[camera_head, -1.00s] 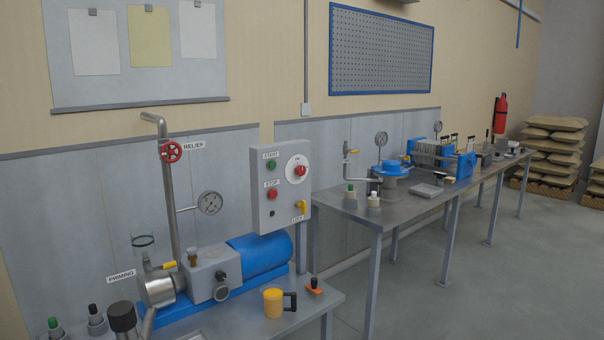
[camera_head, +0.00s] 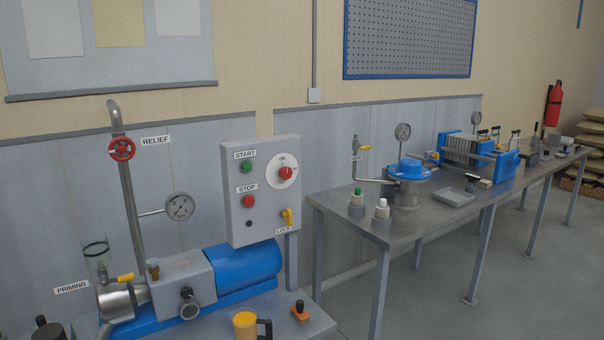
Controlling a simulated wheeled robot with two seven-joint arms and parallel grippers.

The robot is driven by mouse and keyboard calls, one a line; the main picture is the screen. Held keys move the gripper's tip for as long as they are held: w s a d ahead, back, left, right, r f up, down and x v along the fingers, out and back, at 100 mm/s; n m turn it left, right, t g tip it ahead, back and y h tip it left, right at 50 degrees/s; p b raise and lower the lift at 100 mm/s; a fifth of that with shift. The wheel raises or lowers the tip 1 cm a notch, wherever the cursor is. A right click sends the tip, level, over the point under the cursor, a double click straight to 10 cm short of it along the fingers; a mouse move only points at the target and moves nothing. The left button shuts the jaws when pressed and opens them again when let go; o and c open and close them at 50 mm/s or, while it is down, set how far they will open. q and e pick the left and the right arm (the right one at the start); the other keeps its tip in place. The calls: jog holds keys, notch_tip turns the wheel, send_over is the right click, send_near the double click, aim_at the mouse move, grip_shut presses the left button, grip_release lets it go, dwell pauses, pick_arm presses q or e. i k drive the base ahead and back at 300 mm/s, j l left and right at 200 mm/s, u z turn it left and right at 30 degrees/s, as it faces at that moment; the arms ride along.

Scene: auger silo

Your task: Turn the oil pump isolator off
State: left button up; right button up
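The oil pump isolator is a red rotary knob (camera_head: 286,173) on a round white plate marked ON at the top. It sits at the upper right of a grey control box (camera_head: 262,225). The knob's exact angle is too small to tell. A green START button (camera_head: 246,167) and a red STOP button (camera_head: 248,201) are on the left of the box. A yellow lever (camera_head: 287,217) labelled LOCK is at its lower right. The blue pump motor (camera_head: 245,264) lies below the box. Neither of my grippers shows in the view.
A yellow mug (camera_head: 244,325) and an orange-based black-knobbed piece (camera_head: 300,312) stand on the bench in front of the box. A red relief wheel (camera_head: 121,149) and a gauge (camera_head: 180,206) are to the left. A second metal bench (camera_head: 447,214) runs right; grey floor is clear before it.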

aim_at(285, 172)
jog(key=i+l, duration=0.25)
jog(key=l, duration=0.15)
jog(key=i+l+u, duration=0.1)
jog(key=i+l, duration=0.45)
jog(key=l, duration=0.2)
jog(key=i+l+u, duration=0.1)
jog(key=i+l, duration=0.15)
jog(key=l, duration=0.15)
jog(key=i+l, duration=0.25)
jog(key=l, duration=0.15)
jog(key=i+l+u, duration=0.1)
jog(key=l, duration=0.35)
jog(key=i+l+u, duration=0.1)
jog(key=i+l, duration=0.45)
jog(key=l, duration=0.35)
